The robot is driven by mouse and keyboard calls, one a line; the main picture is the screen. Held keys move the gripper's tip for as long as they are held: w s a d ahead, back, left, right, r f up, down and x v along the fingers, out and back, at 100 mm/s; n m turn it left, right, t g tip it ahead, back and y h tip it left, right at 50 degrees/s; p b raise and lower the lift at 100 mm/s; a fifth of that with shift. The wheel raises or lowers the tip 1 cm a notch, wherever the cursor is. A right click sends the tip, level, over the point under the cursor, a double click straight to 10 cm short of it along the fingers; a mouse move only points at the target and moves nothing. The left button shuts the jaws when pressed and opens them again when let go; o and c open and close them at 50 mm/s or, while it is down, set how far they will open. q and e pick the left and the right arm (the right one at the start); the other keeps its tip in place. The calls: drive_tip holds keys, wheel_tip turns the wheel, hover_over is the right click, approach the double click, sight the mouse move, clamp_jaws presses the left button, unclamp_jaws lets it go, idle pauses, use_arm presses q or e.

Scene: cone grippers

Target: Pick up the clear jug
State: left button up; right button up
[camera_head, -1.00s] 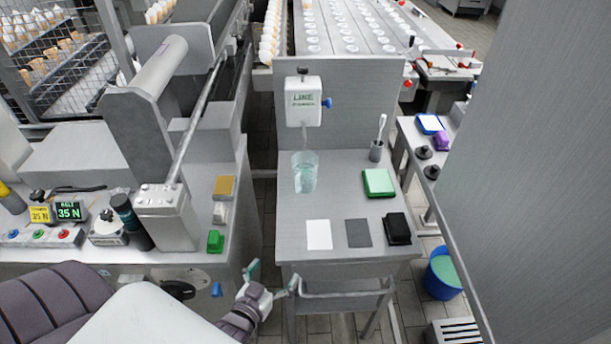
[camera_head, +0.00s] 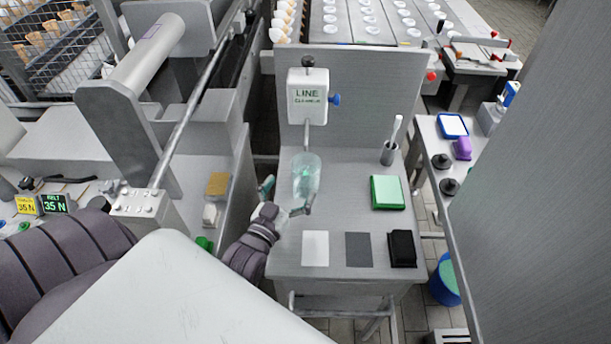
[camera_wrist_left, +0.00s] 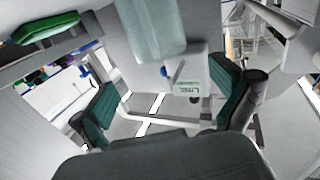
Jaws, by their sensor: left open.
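The clear jug (camera_head: 306,176) stands upright on the grey steel table (camera_head: 340,217), below the spout of the LINE dispenser. It looks faintly green and see-through. It also shows in the left wrist view (camera_wrist_left: 153,28), at the top between the fingers. My left gripper (camera_head: 287,198) is open, just on the near side of the jug, with its two green-padded fingers spread apart. In the left wrist view the left gripper (camera_wrist_left: 165,108) shows nothing held between its pads. I cannot tell whether a finger touches the jug. My right gripper is not in view.
The LINE dispenser (camera_head: 308,97) hangs on the back panel above the jug. A green block (camera_head: 387,192), a white pad (camera_head: 315,248), a grey pad (camera_head: 358,249), a black block (camera_head: 403,248) and a brush holder (camera_head: 389,153) are on the table. A machine bench (camera_head: 232,165) stands left.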

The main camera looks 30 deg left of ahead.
sight(299, 174)
use_arm(q)
drive_tip(key=w, duration=0.2)
drive_tip(key=shift+w+a+f, duration=0.1)
drive_tip(key=shift+w+a, duration=0.1)
drive_tip(key=shift+w, duration=0.1)
drive_tip(key=shift+w+a+p, duration=0.25)
drive_tip(key=shift+w+p, duration=0.25)
drive_tip(key=shift+w, duration=0.55)
drive_tip(key=w, duration=0.2)
drive_tip(key=shift+w+a, duration=0.25)
drive_tip(key=shift+w, duration=0.05)
drive_tip(key=shift+w+f+p, duration=0.15)
drive_tip(key=shift+w+p, duration=0.15)
drive_tip(key=shift+w, duration=0.15)
drive_tip(key=shift+s, duration=0.1)
drive_tip(key=shift+c, duration=1.2)
drive_tip(key=c, duration=1.5)
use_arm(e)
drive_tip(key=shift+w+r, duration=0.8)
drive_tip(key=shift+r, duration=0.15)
use_arm(q)
drive_tip(key=shift+r, duration=0.2)
